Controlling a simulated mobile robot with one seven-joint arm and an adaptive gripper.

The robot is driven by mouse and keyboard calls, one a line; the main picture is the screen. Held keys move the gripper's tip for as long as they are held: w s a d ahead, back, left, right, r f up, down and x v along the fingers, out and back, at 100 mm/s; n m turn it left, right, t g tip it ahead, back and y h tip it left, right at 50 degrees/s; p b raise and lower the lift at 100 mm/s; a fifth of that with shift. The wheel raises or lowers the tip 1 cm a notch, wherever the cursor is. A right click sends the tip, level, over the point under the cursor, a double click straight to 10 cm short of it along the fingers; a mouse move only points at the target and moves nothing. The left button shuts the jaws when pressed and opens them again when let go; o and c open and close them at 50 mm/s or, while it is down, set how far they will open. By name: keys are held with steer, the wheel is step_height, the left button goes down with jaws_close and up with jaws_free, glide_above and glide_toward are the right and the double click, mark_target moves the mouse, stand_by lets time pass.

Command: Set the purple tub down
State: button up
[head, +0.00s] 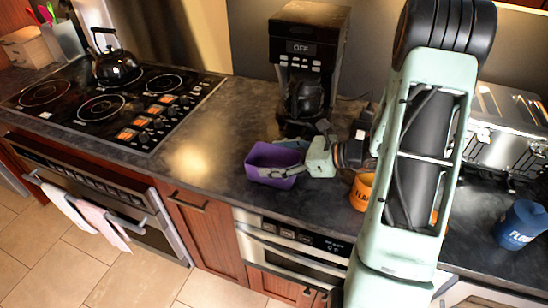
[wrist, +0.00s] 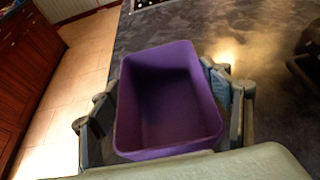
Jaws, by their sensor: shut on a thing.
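The purple tub (head: 275,160) is an open, empty, box-shaped container at the counter's front part, left of my arm. My gripper (head: 280,172) reaches it from the right and is shut on it. In the wrist view the tub (wrist: 168,105) fills the middle, with its opening facing the camera. The fingers of my gripper (wrist: 165,110) lie on its left and right sides. The tub looks upright and at or close to the counter (head: 225,135). I cannot tell whether its base touches the surface.
A coffee maker (head: 306,60) stands behind the tub. A stove (head: 115,100) with a black kettle (head: 117,67) is at left. An orange cup (head: 361,192) is right of the tub, partly behind my arm. A blue cup (head: 520,224) and a toaster (head: 505,125) are at right. Counter left of the tub is clear.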

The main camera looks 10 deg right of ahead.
steer(key=shift+f, duration=0.2)
steer(key=o, duration=1.2)
steer(key=shift+c, duration=0.2)
steer(key=shift+r, duration=0.1)
steer(key=shift+r, duration=0.2)
steer(key=v, duration=1.2)
steer(key=shift+b, duration=0.4)
steer(key=shift+f, duration=0.1)
